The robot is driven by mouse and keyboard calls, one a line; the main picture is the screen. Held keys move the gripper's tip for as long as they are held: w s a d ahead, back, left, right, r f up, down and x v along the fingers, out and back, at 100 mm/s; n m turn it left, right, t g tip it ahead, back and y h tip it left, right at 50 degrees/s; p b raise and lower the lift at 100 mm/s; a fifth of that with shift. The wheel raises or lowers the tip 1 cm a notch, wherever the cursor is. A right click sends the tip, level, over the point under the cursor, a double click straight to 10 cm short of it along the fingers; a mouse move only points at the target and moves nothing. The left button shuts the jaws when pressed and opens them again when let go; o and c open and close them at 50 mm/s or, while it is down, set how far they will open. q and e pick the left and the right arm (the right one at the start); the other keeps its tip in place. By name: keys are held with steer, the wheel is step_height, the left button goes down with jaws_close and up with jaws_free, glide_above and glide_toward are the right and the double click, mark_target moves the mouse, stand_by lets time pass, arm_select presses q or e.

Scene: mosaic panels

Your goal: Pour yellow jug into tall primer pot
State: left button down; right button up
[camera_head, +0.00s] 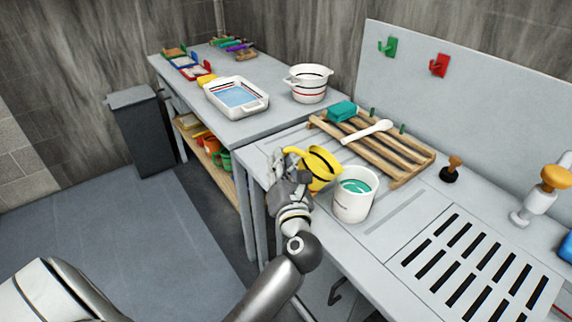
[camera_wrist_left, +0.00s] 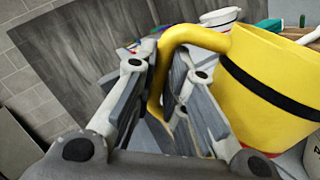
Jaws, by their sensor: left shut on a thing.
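The yellow jug (camera_head: 319,166) with a black band is beside the white pot and looks tilted toward it. My left gripper (camera_head: 284,165) is shut on the jug's handle; in the left wrist view the gripper (camera_wrist_left: 165,95) has the yellow handle between its fingers, with the jug body (camera_wrist_left: 265,90) to the right. The tall white pot (camera_head: 354,206) stands upright on the bench just right of the jug, with teal-green contents (camera_head: 356,186) visible inside. I cannot tell whether anything is flowing from the jug. My right gripper is not in view.
A wooden slatted rack (camera_head: 395,157) with a teal sponge (camera_head: 342,111) and a white spoon (camera_head: 367,131) lies behind the pot. A white tray of blue liquid (camera_head: 262,111) and a white bucket (camera_head: 308,94) stand further back. A slotted grate (camera_head: 437,262) is at right.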

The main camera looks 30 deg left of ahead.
arm_select(q)
steer(key=s+a+f+n+g+b, duration=0.1)
steer(key=s+a+f+n+b, duration=0.2)
steer(key=f+n+b, duration=0.4)
steer(key=shift+a+f+b, duration=0.7)
steer(key=shift+a+f, duration=0.05)
steer(key=shift+f, duration=0.1)
step_height(320, 180, up, 4)
steer(key=p, duration=0.4)
stand_by(0.4)
stand_by(0.6)
